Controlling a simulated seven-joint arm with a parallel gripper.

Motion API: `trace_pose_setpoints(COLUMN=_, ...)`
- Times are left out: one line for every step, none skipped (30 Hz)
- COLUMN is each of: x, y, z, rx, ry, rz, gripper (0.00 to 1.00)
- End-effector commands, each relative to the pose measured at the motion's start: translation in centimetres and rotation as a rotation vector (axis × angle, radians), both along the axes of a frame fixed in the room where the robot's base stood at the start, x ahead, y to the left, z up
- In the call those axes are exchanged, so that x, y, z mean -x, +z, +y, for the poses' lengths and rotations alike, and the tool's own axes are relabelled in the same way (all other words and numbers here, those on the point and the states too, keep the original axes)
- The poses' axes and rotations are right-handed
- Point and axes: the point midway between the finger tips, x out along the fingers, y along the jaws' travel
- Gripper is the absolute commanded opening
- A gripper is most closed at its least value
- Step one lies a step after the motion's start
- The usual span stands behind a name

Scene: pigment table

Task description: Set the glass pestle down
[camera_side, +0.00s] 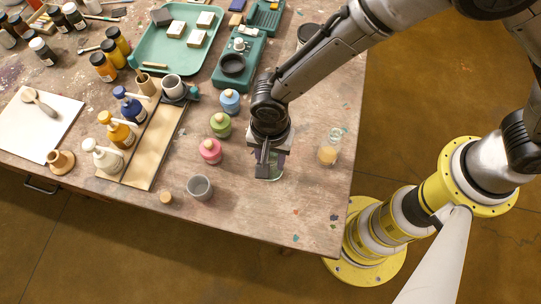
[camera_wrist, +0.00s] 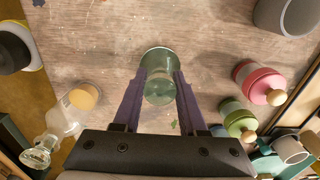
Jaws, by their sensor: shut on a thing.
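The glass pestle (camera_wrist: 159,88) is clear, greenish glass with a round end and a wider rounded part beyond it. In the wrist view it stands between the two purple-grey fingers of my gripper (camera_wrist: 160,84), which is shut on it. In the side view my gripper (camera_side: 270,164) points down over the front right part of the table, and only a little of the glass shows around the fingers. The pestle is low over the wooden tabletop (camera_side: 240,215); I cannot tell whether it touches.
A glass vessel with an amber part (camera_side: 327,153) stands close to the right of my gripper. Pink (camera_side: 210,150), green (camera_side: 220,124) and blue (camera_side: 230,100) jars stand to its left. A grey cup (camera_side: 199,187) is at the front left. The front right table corner is clear.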

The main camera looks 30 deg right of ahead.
Motion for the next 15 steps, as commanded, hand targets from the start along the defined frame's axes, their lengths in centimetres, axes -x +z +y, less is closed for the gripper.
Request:
trace_pose_setpoints(x=-0.02, y=-0.13, z=0.02, rx=-0.001, ry=0.000, rz=-0.001, gripper=0.00)
trace_pose_setpoints(x=-0.02, y=-0.22, z=0.02, rx=-0.001, ry=0.000, rz=-0.001, gripper=0.00)
trace_pose_setpoints(x=0.01, y=-0.28, z=-0.01, rx=0.000, ry=0.000, rz=0.000, gripper=0.45)
trace_pose_setpoints(x=0.00, y=-0.27, z=0.00, rx=0.000, ry=0.000, rz=0.000, gripper=0.50)
trace_pose_setpoints(x=0.01, y=-0.26, z=-0.01, rx=0.000, ry=0.000, rz=0.000, gripper=0.56)
trace_pose_setpoints(x=0.01, y=-0.26, z=-0.01, rx=0.000, ry=0.000, rz=0.000, gripper=0.63)
trace_pose_setpoints(x=0.01, y=-0.26, z=-0.01, rx=0.001, ry=0.000, rz=0.001, gripper=0.68)
trace_pose_setpoints(x=0.01, y=-0.26, z=-0.01, rx=0.001, ry=0.000, rz=0.001, gripper=0.71)
trace_pose_setpoints(x=0.01, y=-0.25, z=-0.01, rx=0.001, ry=0.000, rz=0.001, gripper=0.71)
trace_pose_setpoints(x=0.01, y=-0.25, z=-0.01, rx=0.001, ry=0.000, rz=0.001, gripper=0.71)
trace_pose_setpoints(x=0.01, y=-0.25, z=-0.01, rx=0.001, ry=0.000, rz=0.001, gripper=0.71)
trace_pose_setpoints(x=0.01, y=-0.24, z=-0.01, rx=0.001, ry=0.000, rz=0.001, gripper=0.71)
trace_pose_setpoints(x=0.01, y=-0.24, z=-0.01, rx=0.001, ry=0.000, rz=0.001, gripper=0.71)
trace_pose_setpoints(x=0.01, y=-0.24, z=-0.01, rx=0.001, ry=0.000, rz=0.001, gripper=0.71)
trace_pose_setpoints(x=0.01, y=-0.23, z=-0.01, rx=0.000, ry=0.000, rz=0.000, gripper=0.71)
